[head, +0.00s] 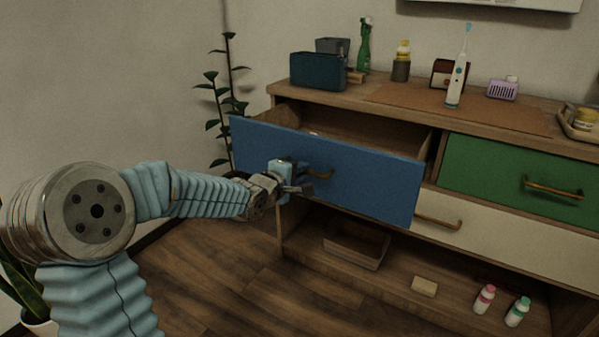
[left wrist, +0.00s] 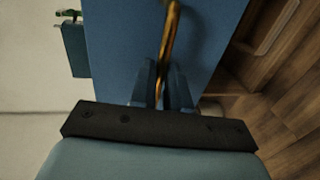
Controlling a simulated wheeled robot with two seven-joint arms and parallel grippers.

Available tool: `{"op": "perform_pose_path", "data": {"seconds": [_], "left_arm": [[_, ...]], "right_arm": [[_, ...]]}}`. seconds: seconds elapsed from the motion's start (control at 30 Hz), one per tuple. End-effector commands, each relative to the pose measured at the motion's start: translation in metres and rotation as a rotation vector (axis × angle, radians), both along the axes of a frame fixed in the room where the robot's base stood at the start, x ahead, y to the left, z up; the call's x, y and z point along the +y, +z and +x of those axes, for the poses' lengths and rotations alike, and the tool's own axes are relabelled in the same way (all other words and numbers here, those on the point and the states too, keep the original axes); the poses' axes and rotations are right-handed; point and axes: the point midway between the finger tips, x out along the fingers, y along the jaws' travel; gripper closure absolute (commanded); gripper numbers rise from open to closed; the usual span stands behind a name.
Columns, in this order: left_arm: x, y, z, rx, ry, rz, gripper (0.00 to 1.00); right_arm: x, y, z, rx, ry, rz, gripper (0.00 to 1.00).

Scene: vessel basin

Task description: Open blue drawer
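The blue drawer (head: 345,168) at the cabinet's upper left is pulled well out, and its inside shows from above. Its brass handle (head: 321,175) is on the front face. My left gripper (head: 304,188) is at the left part of this handle. In the left wrist view, the handle (left wrist: 171,35) runs between the two fingers of my left gripper (left wrist: 162,82), which look closed on it. The blue drawer front (left wrist: 115,45) fills the middle of that view. My right gripper is not in view.
A green drawer (head: 520,178) and a white drawer (head: 500,235) are shut. A toothbrush (head: 458,80), a dark blue box (head: 318,72) and several other items stand on the cabinet top. An open shelf below holds a wooden tray (head: 357,246) and two bottles. A plant stands left.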

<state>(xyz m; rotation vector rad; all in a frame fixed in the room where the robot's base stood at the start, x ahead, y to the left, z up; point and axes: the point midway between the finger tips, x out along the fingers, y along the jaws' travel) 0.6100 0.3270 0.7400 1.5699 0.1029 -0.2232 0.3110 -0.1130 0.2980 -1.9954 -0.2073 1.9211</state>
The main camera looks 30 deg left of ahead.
Motion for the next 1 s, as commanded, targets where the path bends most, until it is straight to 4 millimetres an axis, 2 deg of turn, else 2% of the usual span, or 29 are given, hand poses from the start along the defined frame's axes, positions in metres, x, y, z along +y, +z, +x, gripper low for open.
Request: {"op": "perform_pose_path", "data": {"seconds": [0.03, 0.1, 0.13, 0.4, 0.53, 1.0], "left_arm": [[0.0, 0.0, 0.0, 0.0, 0.0, 0.0, 0.75], [0.0, 0.0, 0.0, 0.0, 0.0, 0.0, 0.65], [0.0, 0.0, 0.0, 0.0, 0.0, 0.0, 0.63], [0.0, 0.001, -0.001, -0.001, -0.001, 0.0, 0.63], [0.001, 0.004, -0.011, -0.001, 0.001, 0.001, 0.63], [0.008, 0.026, -0.114, -0.001, 0.0, 0.001, 0.63]], "right_arm": [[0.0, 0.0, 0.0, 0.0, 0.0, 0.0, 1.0], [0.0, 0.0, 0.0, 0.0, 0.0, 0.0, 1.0], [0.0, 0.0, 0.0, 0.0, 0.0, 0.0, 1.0], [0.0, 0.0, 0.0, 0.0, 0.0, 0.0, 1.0], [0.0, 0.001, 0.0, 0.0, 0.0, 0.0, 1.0], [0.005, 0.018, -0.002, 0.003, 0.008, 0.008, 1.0]]}}
